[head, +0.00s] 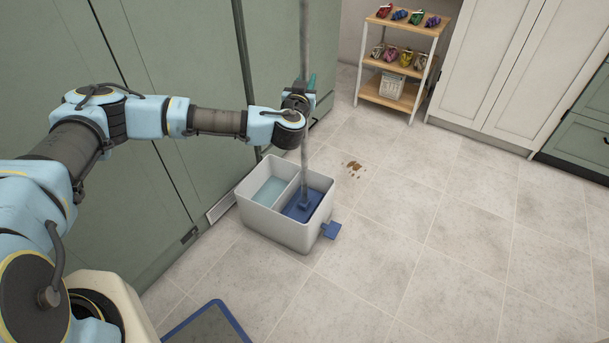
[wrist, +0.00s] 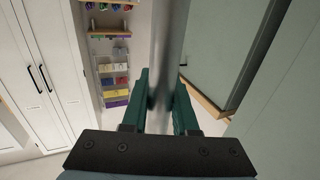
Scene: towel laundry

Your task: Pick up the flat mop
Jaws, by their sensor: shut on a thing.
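The flat mop has a long grey pole (head: 305,160) that stands nearly upright, its blue head (head: 303,207) down in the right compartment of a white two-part bucket (head: 275,231). The left compartment holds pale water. My gripper (head: 304,86) is at the pole well above the bucket. In the wrist view, the green fingers of my gripper (wrist: 165,103) are shut on the grey pole (wrist: 170,50), one on each side. My wrist partly hides the pole in the head view.
A blue pedal (head: 331,230) sticks out at the bucket's right. A brown spill (head: 354,168) lies on the tiled floor behind it. Green cabinets (head: 170,60) stand close on the left. A shelf cart (head: 395,92) is at the back. A blue-edged mat (head: 208,325) lies in front. The floor at right is clear.

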